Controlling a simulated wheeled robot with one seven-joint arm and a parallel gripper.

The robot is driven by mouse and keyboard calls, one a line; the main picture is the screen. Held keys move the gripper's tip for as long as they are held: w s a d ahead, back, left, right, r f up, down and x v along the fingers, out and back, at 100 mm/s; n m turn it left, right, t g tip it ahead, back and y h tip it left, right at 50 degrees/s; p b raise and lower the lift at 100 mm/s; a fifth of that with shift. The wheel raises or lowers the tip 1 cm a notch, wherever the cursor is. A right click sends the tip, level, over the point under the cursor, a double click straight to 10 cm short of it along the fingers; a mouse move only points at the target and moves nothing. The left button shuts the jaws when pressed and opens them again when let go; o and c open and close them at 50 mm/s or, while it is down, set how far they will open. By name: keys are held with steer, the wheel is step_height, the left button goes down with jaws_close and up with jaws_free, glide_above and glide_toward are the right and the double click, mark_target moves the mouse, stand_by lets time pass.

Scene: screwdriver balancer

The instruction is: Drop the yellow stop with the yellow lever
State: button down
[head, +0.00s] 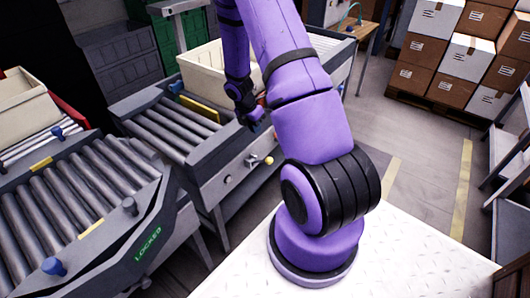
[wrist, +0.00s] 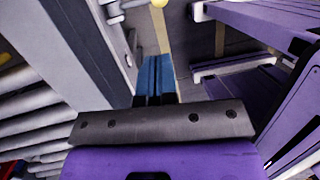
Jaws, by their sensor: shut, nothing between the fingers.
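The yellow stop (head: 200,108) is a yellow plate standing up across the rollers, in front of a cream bin (head: 205,70). A yellow ball-ended lever (head: 268,160) sticks out from the side of the same conveyor; its knob also shows at the top edge of the wrist view (wrist: 160,3). My gripper (head: 253,118) is over the near side rail, above the lever and apart from it. In the wrist view its bluish fingers (wrist: 155,75) are together with nothing between them. The gripper partly hides the rail and bin behind it.
A roller table (head: 90,190) at left has blue pegs and a green "LOCKED" label (head: 148,232). Another cream bin (head: 25,105) stands at far left. Stacked boxes (head: 465,50) stand at the back right. The floor between the conveyor and the boxes is open.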

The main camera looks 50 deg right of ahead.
mark_target(268, 158)
steer(key=shift+s+d+f+n, duration=0.15)
steer(key=shift+d+f, duration=0.1)
steer(key=shift+f, duration=0.25)
steer(key=shift+w+d+f+n, duration=0.1)
steer(key=shift+d+f+n, duration=0.1)
steer(key=shift+f, duration=0.3)
steer(key=x, duration=1.4)
steer(key=shift+a, duration=0.1)
steer(key=shift+s+f, duration=0.1)
